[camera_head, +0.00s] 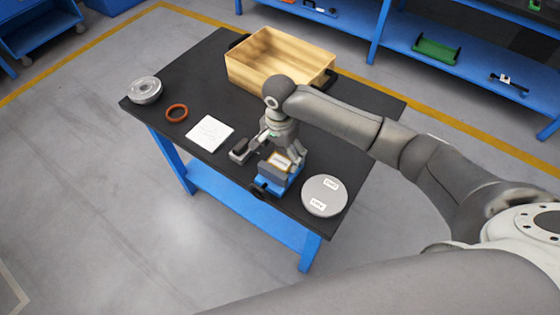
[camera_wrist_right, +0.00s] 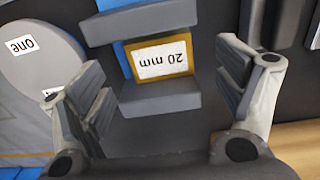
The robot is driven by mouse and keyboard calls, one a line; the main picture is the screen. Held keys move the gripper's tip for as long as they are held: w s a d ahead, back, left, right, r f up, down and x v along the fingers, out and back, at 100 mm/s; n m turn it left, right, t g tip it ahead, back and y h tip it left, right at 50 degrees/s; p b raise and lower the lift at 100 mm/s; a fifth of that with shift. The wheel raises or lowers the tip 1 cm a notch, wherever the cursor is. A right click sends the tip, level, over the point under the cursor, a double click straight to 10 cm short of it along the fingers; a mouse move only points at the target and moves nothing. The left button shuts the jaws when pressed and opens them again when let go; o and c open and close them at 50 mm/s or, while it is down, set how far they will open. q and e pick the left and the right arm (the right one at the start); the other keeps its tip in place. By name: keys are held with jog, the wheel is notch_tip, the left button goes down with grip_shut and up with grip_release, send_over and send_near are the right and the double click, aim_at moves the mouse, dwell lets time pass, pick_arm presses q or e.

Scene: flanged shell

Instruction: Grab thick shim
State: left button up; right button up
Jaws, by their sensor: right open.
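The thick shim (camera_wrist_right: 163,58) is a yellow-brown block with a white "20 mm" label, upside down in the right wrist view. It sits between the grey jaws of a small blue vise (camera_head: 268,182) near the table's front edge; the shim also shows in the head view (camera_head: 281,161). My right gripper (camera_wrist_right: 165,88) is open above the vise. Its fingers are spread to either side of the shim and vise jaws, with visible gaps. Whether the vise clamps the shim tightly I cannot tell. My left gripper is out of view.
On the black table (camera_head: 185,80) are a wooden crate (camera_head: 250,76), a grey labelled disc (camera_head: 325,195) close beside the vise, a white sheet (camera_head: 210,133), an orange ring (camera_head: 177,113) and a metal flanged part (camera_head: 145,90). Blue shelves (camera_head: 400,43) stand behind.

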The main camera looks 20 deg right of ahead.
aim_at(279, 163)
notch_tip(279, 163, down, 3)
jog(key=shift+s+a+r, duration=0.15)
jog(key=shift+r, duration=0.05)
jog(key=shift+f, duration=0.5)
jog(key=c, duration=1.2)
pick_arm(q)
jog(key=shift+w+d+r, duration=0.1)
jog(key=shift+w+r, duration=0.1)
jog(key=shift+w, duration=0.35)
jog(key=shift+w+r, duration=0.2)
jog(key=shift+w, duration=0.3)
pick_arm(e)
jog(key=shift+c, duration=0.2)
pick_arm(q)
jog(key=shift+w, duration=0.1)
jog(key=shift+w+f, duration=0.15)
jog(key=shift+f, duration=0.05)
pick_arm(e)
jog(key=shift+a, duration=0.1)
